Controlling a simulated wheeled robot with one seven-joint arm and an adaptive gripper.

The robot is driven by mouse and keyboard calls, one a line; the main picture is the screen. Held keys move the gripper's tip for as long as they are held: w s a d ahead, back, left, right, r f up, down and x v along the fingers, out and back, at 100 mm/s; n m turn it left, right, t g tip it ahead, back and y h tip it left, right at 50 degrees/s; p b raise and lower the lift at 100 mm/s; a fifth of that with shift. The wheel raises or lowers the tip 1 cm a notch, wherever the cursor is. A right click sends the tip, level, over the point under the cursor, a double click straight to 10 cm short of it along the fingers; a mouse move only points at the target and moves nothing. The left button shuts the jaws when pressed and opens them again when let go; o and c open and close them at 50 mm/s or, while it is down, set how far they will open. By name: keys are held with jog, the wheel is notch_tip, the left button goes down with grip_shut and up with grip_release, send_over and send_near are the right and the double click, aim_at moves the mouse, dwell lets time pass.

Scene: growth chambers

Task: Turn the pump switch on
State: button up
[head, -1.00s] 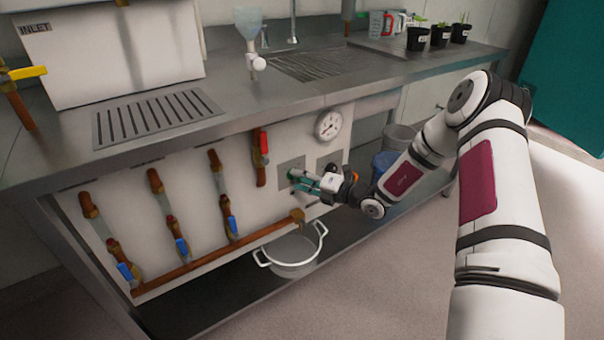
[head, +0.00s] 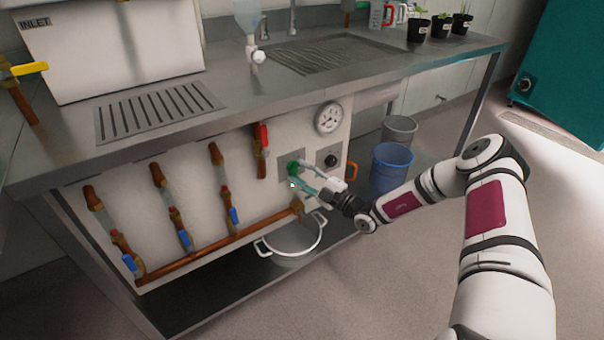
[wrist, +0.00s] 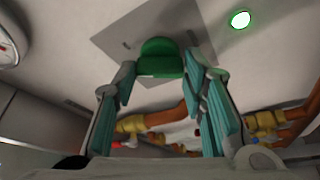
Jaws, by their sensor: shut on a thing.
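The pump switch is a green knob (head: 293,165) on a square grey plate on the white panel under the bench. In the wrist view the green knob (wrist: 160,47) sits between my two teal-padded fingertips. My gripper (head: 297,175) is shut on it, and it also shows in the wrist view (wrist: 161,66). My fingers partly cover the knob and its plate in the head view. A small green lamp (wrist: 240,20) glows on the panel near the knob; in the head view it is a tiny bright spot (head: 292,185).
A black knob (head: 330,160) on its own plate is right of my gripper, below a round gauge (head: 328,118). A red-handled valve (head: 263,140) and copper pipes are to the left. A white pot (head: 291,240) stands below; a blue bucket (head: 391,167) stands right.

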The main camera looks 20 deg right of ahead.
jog(key=shift+f+m+t, duration=0.15)
jog(key=shift+m+t, duration=0.45)
jog(key=shift+m, duration=1)
jog(key=shift+m+h, duration=0.3)
jog(key=o, duration=1.2)
jog(key=v, duration=1.2)
jog(key=shift+a+f, duration=0.1)
jog(key=shift+f, duration=0.05)
